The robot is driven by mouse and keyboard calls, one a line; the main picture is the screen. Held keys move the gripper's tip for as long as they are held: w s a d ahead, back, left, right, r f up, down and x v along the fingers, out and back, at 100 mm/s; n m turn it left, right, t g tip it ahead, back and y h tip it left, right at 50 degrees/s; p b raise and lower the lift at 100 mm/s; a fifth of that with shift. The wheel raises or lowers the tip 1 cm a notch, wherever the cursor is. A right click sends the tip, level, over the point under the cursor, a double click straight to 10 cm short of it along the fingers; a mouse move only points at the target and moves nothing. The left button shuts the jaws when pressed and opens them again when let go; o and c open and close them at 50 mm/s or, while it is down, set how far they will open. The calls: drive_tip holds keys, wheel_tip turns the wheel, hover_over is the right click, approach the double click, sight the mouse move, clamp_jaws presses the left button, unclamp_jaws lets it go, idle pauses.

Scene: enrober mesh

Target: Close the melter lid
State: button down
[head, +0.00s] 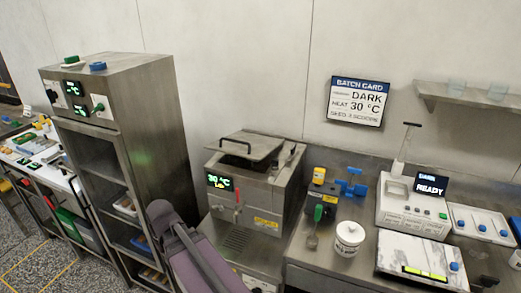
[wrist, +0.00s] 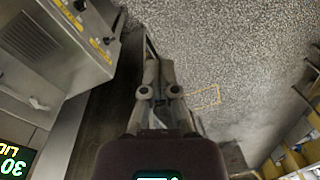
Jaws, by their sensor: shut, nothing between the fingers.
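The melter is a steel box (head: 262,205) in the middle of the head view, with a green display (head: 219,181) reading 30 °C. Its lid (head: 243,147) is a flat steel plate with a dark bar handle, lying tilted over the top. A dark gap shows under its front edge, so it is not flat down. The melter display also shows at the lower left of the wrist view (wrist: 14,162). My gripper (wrist: 149,40) is shut and empty in the wrist view, pointing over the floor and away from the lid. My arm rises in front of the melter in the head view; the fingertips are hidden there.
A tall steel cabinet (head: 116,75) stands left of the melter. A white tub (head: 347,238), a green-handled scoop (head: 317,214) and a blue valve-like part (head: 352,184) are on the right-hand bench. A control unit (head: 411,207) stands further right. Speckled floor (wrist: 220,50) fills the wrist view's right side.

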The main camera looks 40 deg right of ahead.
sight(255, 157)
drive_tip(key=w+d+r+n+t+y+p, duration=0.1)
drive_tip(key=w+d+r+p, duration=0.1)
drive_tip(key=d+r+p, duration=0.45)
drive_tip(key=w+d+r+t+y+p, duration=0.1)
drive_tip(key=w+d+r+y, duration=0.15)
drive_tip(key=d, duration=0.75)
drive_tip(key=w+d+r+n+t+p, duration=0.1)
drive_tip(key=d+r+p, duration=0.35)
drive_tip(key=d, duration=0.35)
drive_tip(key=s+d+r+t+p, duration=0.1)
drive_tip(key=s+d+r+p, duration=0.1)
drive_tip(key=d, duration=0.6)
drive_tip(key=s+d+r+t+y+p, duration=0.1)
drive_tip(key=s+d+r+t+p, duration=0.1)
drive_tip(key=d+r, duration=0.5)
drive_tip(key=s+d+r+n+t+p, duration=0.1)
drive_tip(key=d+r+p, duration=0.3)
drive_tip(key=d, duration=0.6)
drive_tip(key=shift+s+d+r+t+p, duration=0.3)
drive_tip(key=shift+s+d+r+p, duration=0.1)
drive_tip(key=shift+s, duration=0.4)
drive_tip(key=shift+w+f, duration=0.1)
